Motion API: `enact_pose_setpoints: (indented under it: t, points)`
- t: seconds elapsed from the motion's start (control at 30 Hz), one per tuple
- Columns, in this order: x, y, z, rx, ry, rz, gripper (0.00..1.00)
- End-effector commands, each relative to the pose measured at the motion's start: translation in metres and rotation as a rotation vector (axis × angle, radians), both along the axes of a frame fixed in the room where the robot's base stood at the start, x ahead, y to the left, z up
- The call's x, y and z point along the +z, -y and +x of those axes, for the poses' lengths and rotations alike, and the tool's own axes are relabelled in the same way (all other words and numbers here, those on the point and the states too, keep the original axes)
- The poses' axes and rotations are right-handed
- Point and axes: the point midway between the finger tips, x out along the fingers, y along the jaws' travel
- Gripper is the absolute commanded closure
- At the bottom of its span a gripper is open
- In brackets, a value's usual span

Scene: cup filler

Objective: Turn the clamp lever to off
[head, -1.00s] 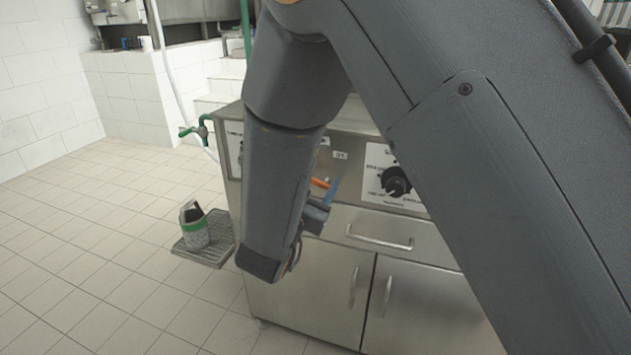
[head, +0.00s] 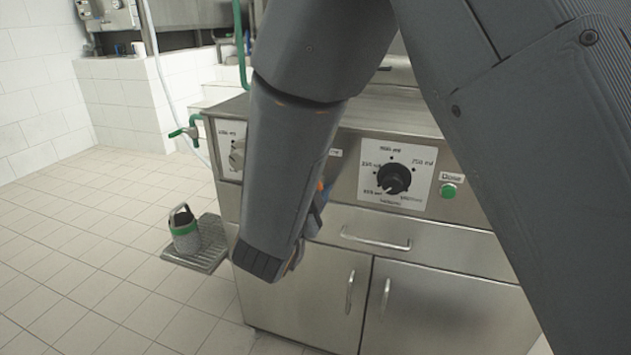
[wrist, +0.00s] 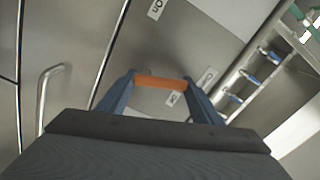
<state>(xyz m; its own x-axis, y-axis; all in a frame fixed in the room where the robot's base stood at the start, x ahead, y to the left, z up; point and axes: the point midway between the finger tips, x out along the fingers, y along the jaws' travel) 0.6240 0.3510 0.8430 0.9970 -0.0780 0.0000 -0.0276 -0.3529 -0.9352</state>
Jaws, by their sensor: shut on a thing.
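The orange clamp lever (wrist: 161,82) shows in the wrist view, spanning the space between the two blue fingers of my gripper (wrist: 160,92). My gripper is shut on it. A small white label (wrist: 173,98) sits on the steel panel just below the lever in that view; its text is hard to read. Another label that seems to read "on" (wrist: 156,9) is farther off at the top. In the head view my gripper (head: 318,205) is at the panel front, and my forearm hides most of the lever and its labels.
The steel cabinet has a black dial (head: 394,178), a green button (head: 449,191), a drawer handle (head: 376,240) and door handles below. The tiled floor is clear in front.

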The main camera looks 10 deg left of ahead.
Motion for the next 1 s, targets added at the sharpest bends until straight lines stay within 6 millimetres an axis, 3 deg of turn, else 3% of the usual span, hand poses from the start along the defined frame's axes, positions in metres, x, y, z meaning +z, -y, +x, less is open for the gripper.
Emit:
enact_pose_setpoints:
  t: [0.43, 1.0]
  points:
    - [-0.0022, 0.0077, -0.0003, -0.001, 0.024, 0.297, 0.63]
    - [-0.0017, 0.0097, -0.0008, -0.002, 0.029, 0.377, 0.63]
